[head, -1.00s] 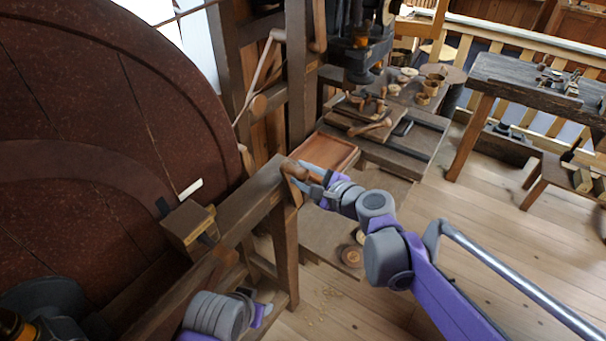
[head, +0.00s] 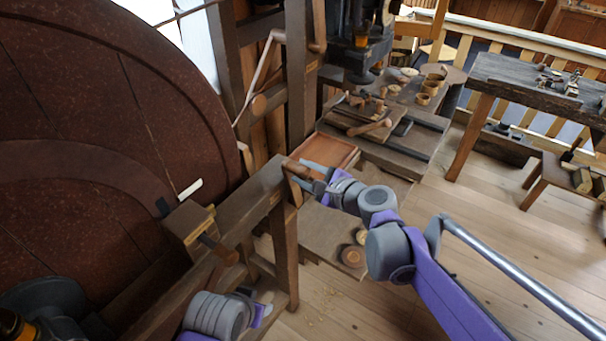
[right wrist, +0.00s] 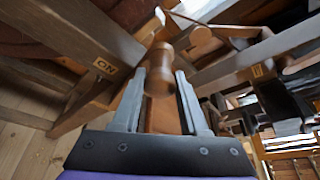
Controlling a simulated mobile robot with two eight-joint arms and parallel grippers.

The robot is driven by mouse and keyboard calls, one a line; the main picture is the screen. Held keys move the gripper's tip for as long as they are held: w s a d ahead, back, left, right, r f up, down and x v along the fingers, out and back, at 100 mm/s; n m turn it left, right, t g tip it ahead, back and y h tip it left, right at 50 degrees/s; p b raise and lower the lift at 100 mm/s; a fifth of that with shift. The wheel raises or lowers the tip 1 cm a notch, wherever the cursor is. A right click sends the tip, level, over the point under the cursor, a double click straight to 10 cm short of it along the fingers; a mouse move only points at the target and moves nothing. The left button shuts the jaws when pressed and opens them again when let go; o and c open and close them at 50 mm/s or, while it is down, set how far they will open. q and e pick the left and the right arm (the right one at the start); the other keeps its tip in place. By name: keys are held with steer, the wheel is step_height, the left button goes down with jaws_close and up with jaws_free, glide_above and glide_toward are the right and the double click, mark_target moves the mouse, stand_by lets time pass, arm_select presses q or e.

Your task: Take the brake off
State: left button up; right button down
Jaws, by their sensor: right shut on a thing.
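The brake lever's turned wooden handle (head: 293,169) is at the end of the timber beam beside the big dark wheel. My right gripper (head: 311,169) is at this handle, coming from the right. In the right wrist view the rounded wooden knob (right wrist: 159,80) sits between the two fingers of my right gripper (right wrist: 160,88), which are shut on it. A mark reading "ON" (right wrist: 105,66) is on the beam to the left of the knob; a second small mark (right wrist: 257,70) to the right is too small to read. My left gripper (head: 258,305) is low in the head view, its fingers unclear.
The large dark red wheel (head: 90,130) fills the left. A timber frame (head: 285,240) stands close below my right gripper. Behind it is a low bench (head: 425,150) with wooden pieces and a shallow tray (head: 325,152). Open plank floor (head: 480,230) lies to the right.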

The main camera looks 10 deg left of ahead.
steer(key=w+d+m+g, duration=0.3)
steer(key=w+m, duration=0.1)
steer(key=w, duration=0.6)
steer(key=shift+w+d+f+m+b, duration=0.15)
steer(key=shift+d+f+m+b, duration=0.15)
steer(key=shift+d+m, duration=0.1)
steer(key=c, duration=0.9)
jaws_free()
steer(key=o, duration=0.5)
steer(key=shift+w+f, duration=0.1)
steer(key=shift+w, duration=0.05)
